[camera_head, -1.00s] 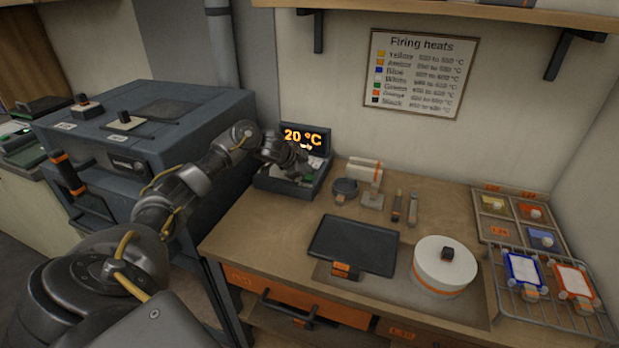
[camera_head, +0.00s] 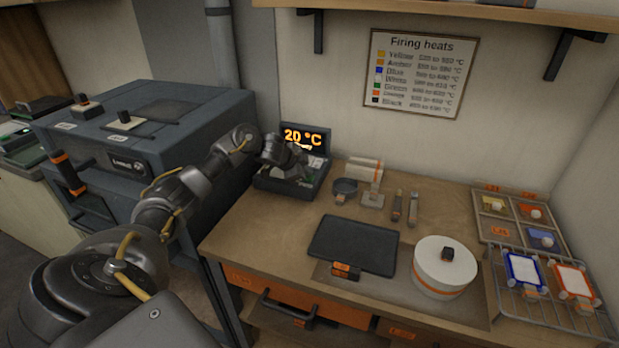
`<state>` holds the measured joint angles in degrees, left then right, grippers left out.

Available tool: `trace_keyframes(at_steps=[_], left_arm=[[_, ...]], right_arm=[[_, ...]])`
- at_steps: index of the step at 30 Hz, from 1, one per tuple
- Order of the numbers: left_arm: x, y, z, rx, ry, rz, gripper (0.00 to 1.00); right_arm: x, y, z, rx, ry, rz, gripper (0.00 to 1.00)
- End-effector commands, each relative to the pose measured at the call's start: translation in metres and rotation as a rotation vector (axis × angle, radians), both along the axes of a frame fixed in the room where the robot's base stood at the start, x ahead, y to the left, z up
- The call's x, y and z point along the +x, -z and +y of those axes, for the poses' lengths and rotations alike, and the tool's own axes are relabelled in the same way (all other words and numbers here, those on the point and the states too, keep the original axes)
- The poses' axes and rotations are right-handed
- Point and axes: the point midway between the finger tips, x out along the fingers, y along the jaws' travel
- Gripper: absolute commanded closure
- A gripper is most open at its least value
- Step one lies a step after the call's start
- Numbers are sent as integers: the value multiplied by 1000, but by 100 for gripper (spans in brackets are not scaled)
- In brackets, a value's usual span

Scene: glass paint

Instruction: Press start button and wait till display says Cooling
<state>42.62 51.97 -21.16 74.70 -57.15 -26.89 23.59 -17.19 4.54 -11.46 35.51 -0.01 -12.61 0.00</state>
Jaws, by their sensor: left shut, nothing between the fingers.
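The control unit (camera_head: 272,186) stands at the back left of the wooden bench, beside the kiln. Its display (camera_head: 303,137) shows "20 °C" in orange, with a smaller word beneath that is partly covered and too blurred to read surely. My left gripper (camera_head: 298,172) is shut and empty, pointing down over the unit's button panel. It hides part of the panel, and I cannot tell whether the fingertips touch a button. The start button cannot be made out behind the gripper. My right gripper is not in view.
The grey kiln (camera_head: 150,125) is on the left. A dark tray (camera_head: 352,245), a white round pot (camera_head: 440,262), small tools and a wire rack (camera_head: 510,300) with framed pieces occupy the bench. A sign (camera_head: 418,72) hangs on the wall. The bench's front left is clear.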

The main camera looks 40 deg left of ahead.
Motion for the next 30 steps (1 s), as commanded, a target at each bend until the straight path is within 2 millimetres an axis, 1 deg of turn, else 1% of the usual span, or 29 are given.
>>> trace_keyframes(at_steps=[8, 30], left_arm=[[0, 0, 0, 0, 0, 0, 100], [0, 9, 0, 0, 1, 1, 100]], right_arm=[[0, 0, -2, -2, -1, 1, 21], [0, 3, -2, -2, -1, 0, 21]])
